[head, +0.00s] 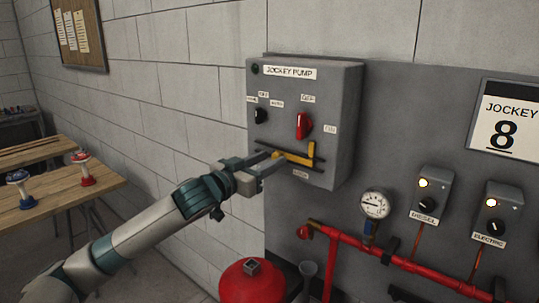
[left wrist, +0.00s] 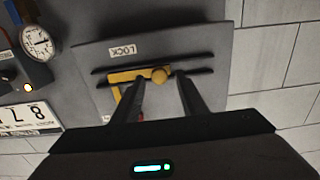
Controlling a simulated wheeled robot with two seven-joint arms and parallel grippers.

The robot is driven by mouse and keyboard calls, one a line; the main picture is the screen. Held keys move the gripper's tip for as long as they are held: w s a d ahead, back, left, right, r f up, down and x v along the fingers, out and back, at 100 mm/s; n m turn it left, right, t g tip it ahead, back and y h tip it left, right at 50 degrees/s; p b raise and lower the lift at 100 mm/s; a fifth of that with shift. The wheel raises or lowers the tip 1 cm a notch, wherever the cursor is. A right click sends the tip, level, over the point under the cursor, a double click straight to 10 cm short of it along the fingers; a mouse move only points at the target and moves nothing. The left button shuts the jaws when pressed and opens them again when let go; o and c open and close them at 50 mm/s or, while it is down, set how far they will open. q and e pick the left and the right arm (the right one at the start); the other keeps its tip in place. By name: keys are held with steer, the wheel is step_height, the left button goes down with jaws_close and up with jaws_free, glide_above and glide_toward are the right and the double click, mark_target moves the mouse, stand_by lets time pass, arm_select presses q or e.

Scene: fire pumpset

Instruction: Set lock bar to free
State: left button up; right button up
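The yellow lock bar (head: 298,159) lies across the lower front of the grey jockey pump box (head: 342,120), between dark rails. A yellow upright part stands at its right end in the head view. My left gripper (head: 276,162) is at the bar's left end. My right gripper is not in view.
Above the bar are a red handle (head: 303,125) and a black knob (head: 261,116). To the right are a gauge (head: 375,204), red pipe (head: 350,242) and two small switch boxes. A red tank (head: 252,283) stands below. A wooden table (head: 60,190) is at left.

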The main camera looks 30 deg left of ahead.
arm_select(q)
steer(key=shift+w, duration=0.35)
jaws_close()
steer(key=a, duration=0.4)
steer(key=shift+w+b, duration=0.15)
steer(key=shift+b, duration=0.25)
steer(key=shift+r, duration=0.1)
steer(key=shift+c, duration=0.8)
jaws_free()
steer(key=shift+a, duration=0.1)
steer(key=shift+o, duration=0.8)
steer(key=shift+a, duration=0.2)
